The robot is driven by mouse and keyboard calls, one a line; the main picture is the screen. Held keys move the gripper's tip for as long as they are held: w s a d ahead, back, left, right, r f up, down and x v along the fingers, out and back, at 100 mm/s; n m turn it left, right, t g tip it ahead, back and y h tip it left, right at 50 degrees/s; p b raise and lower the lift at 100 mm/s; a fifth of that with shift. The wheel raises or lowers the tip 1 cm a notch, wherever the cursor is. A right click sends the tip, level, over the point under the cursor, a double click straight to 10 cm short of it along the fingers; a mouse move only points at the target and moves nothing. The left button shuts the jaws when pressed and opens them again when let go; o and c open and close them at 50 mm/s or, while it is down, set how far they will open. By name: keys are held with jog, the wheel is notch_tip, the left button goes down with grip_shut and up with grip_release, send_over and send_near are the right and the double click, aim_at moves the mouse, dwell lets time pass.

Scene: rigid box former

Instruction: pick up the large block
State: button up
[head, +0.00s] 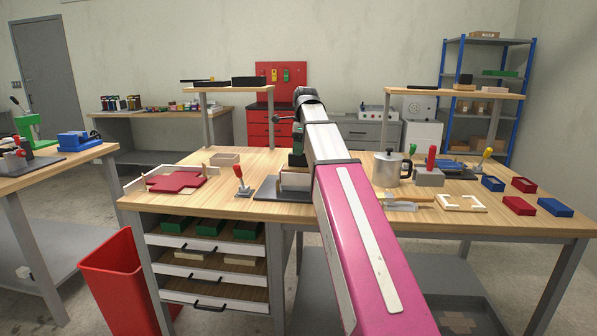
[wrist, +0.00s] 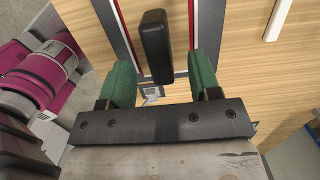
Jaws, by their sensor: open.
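I cannot identify the large block with certainty. A pale block-like piece (head: 295,181) sits on a dark plate on the middle table in the head view, partly hidden by my arm. A grey block (head: 428,178) stands farther right, by a red upright part. My gripper (wrist: 163,75) shows its two green fingers spread apart in the wrist view. A black rounded upright piece (wrist: 155,47) shows between the fingers, with no clear contact on either side. I cannot tell what it belongs to. In the head view my arm hides most of the gripper.
A metal pot (head: 391,169) and small blue and red trays (head: 519,205) stand to the right. A red-handled clamp (head: 242,181) and a red piece in a pale frame (head: 176,181) lie to the left. The table's front edge is partly clear.

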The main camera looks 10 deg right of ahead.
aim_at(298, 166)
jog(key=f, duration=0.4)
jog(key=shift+a+f, duration=0.25)
jog(key=shift+f, duration=0.15)
grip_shut()
jog(key=shift+r, duration=0.15)
